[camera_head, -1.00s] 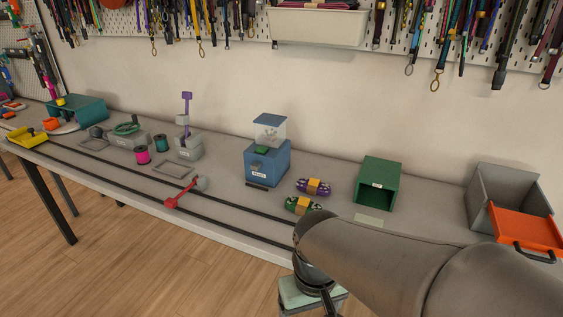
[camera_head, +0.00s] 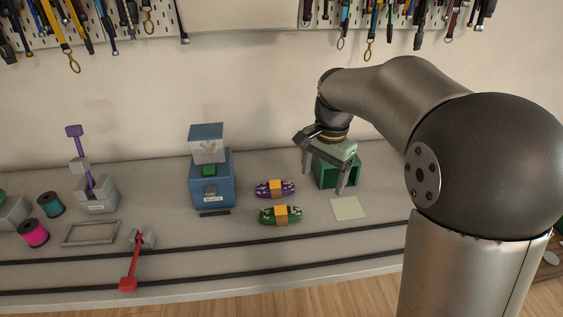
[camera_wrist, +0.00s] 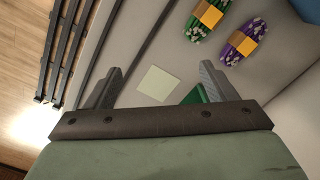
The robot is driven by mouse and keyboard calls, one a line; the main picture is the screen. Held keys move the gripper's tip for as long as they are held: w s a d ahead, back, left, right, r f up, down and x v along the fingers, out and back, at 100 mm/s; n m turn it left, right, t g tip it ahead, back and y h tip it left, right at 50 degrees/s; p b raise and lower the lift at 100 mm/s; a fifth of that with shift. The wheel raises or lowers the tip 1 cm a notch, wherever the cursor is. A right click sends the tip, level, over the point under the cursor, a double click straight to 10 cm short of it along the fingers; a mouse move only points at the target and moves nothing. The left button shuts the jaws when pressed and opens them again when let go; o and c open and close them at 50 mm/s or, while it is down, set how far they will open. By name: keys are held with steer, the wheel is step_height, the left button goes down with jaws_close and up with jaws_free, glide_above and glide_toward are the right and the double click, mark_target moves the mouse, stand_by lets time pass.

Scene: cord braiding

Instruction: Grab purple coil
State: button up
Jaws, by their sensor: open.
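The purple coil (camera_head: 275,189) lies on the bench with an orange-yellow band around its middle. It also shows at the upper right of the wrist view (camera_wrist: 243,43). A similar green coil (camera_head: 280,215) lies just in front of it, also seen in the wrist view (camera_wrist: 205,20). My gripper (camera_head: 323,180) is open and empty, to the right of both coils and above the bench by the green box. In the wrist view its two fingers (camera_wrist: 156,86) stand wide apart over a pale square, with both coils beyond them.
The green open box (camera_head: 337,172) is behind my gripper, partly hidden by it. A pale square (camera_head: 348,208) lies flat on the bench. A blue machine (camera_head: 211,178) stands left of the coils. A red lever (camera_head: 132,264) and dark rails (camera_head: 250,245) run along the front.

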steer(key=w+a+m, duration=0.4)
steer(key=w+a, duration=0.2)
steer(key=w, duration=0.4)
steer(key=m+p, duration=0.2)
steer(key=m, duration=0.2)
glide_above(270, 186)
steer(key=shift+h, duration=0.3)
step_height(270, 186, down, 11)
steer(key=shift+w+a+f, duration=0.1)
steer(key=shift+a, duration=0.05)
steer(key=shift+s+d+f, duration=0.1)
steer(key=shift+s+f, duration=0.05)
steer(key=shift+f, duration=1.45)
steer(key=shift+s+d+f, duration=0.1)
steer(key=shift+f, duration=1.5)
steer(key=c, duration=1.1)
